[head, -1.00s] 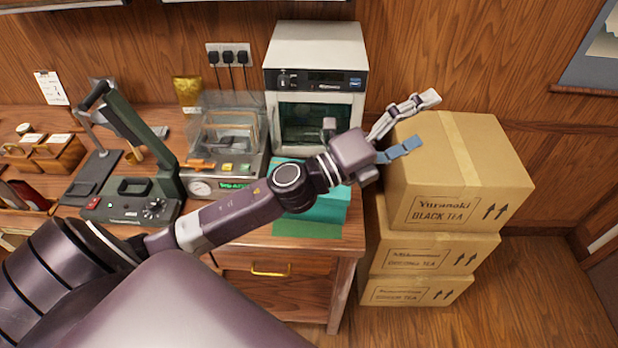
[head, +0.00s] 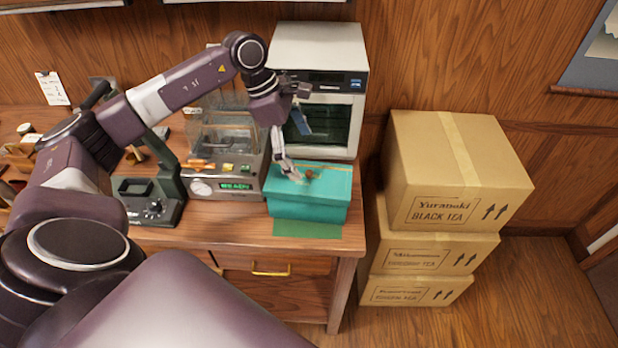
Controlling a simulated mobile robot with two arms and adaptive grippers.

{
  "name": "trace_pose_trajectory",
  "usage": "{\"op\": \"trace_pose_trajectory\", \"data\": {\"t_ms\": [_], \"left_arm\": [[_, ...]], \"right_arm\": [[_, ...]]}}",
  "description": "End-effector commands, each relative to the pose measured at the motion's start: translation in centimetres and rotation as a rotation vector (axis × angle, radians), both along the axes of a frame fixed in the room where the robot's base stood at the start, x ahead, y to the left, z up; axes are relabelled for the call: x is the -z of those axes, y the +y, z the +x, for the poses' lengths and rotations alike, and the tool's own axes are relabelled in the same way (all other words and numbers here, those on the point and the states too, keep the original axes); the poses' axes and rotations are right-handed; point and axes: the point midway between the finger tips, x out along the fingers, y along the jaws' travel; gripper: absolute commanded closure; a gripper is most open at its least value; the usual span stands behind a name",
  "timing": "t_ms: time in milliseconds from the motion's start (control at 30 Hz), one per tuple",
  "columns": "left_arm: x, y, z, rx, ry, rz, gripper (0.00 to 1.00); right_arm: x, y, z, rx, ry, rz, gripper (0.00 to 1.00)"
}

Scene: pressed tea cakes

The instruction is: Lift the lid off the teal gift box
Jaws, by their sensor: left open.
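The teal gift box (head: 308,209) sits on the right end of the wooden counter, on a green mat (head: 307,230). Its lid (head: 335,180) is on it, with a gold cord and a small reddish-brown knob (head: 310,174) on top. My left gripper (head: 299,155) is open, with its fingers pointing down over the back left part of the lid. One fingertip is close to the lid's top near the knob; I cannot tell if it touches. Nothing is between the fingers. My right gripper is not in view.
A white oven-like appliance (head: 318,72) stands right behind the box. A vacuum sealer with a clear cover (head: 228,182) is close on the left, with a green press (head: 152,203) beyond it. Stacked cardboard boxes (head: 445,165) stand right of the counter.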

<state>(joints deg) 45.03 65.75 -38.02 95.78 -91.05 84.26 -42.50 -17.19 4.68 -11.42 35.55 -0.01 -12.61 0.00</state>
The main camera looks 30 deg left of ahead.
Motion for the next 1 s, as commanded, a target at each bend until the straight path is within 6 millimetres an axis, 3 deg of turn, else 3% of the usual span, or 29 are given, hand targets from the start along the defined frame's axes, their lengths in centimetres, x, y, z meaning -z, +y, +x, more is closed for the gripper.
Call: {"op": "trace_pose_trajectory", "data": {"t_ms": [600,867,1000], "left_arm": [[6.2,-2.3,0.7,0.002,0.004,-0.004,0.0],[6.8,-2.4,0.9,0.002,0.002,-0.002,0.0],[6.8,-2.4,0.9,0.002,0.002,-0.002,0.12]], "right_arm": [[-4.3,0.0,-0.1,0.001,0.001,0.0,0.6],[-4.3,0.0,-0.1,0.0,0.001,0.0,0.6],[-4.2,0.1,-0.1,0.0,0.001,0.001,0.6]]}}
